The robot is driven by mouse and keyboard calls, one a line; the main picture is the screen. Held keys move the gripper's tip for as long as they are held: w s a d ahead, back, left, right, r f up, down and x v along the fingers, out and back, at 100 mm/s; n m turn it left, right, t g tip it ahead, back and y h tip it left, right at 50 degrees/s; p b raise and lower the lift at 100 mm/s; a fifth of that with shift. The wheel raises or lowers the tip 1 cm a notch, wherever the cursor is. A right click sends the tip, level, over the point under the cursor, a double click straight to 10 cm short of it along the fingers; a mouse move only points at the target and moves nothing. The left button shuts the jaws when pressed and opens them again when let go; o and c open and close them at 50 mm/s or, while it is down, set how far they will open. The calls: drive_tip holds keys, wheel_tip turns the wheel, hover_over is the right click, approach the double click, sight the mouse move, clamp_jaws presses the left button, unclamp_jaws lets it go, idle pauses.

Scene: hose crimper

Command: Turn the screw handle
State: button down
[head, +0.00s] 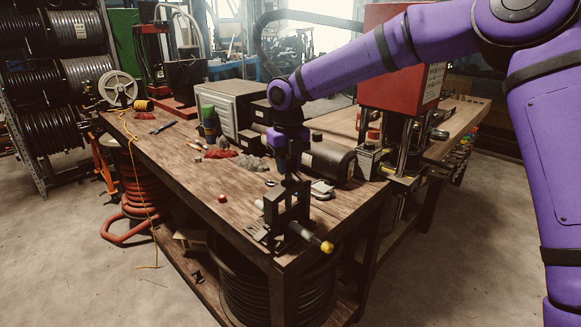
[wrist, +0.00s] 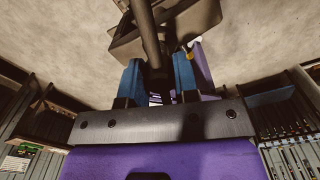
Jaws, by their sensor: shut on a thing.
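The dark metal hose crimper (head: 290,214) stands near the front corner of the wooden bench. A bar with a yellow end (head: 325,246) sticks out of it toward the front right. My gripper (head: 289,175) points down directly above the crimper, at its top. In the wrist view, the two blue fingers of my gripper (wrist: 157,82) are shut on the dark screw handle (wrist: 149,35), a rod that runs up the picture. The crimper's dark body shows behind it. The exact contact between the fingertips is shadowed and small, and the handle is mostly hidden in the head view.
A small red ball (head: 222,198) lies on the bench (head: 180,165) left of the crimper. A dark cylindrical motor (head: 330,160) and a red press (head: 400,85) stand behind it to the right. A grey box (head: 230,103) stands farther back. The bench's front edge is close.

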sight(289, 161)
drive_tip(key=shift+s+f+n, duration=0.1)
drive_tip(key=shift+f+n, duration=0.15)
drive_tip(key=shift+n, duration=0.05)
drive_tip(key=c, duration=0.9)
unclamp_jaws()
drive_tip(key=shift+o, duration=0.2)
drive_tip(key=shift+r, duration=0.1)
wheel_tip(289, 161, up, 11)
drive_tip(key=shift+f, duration=0.1)
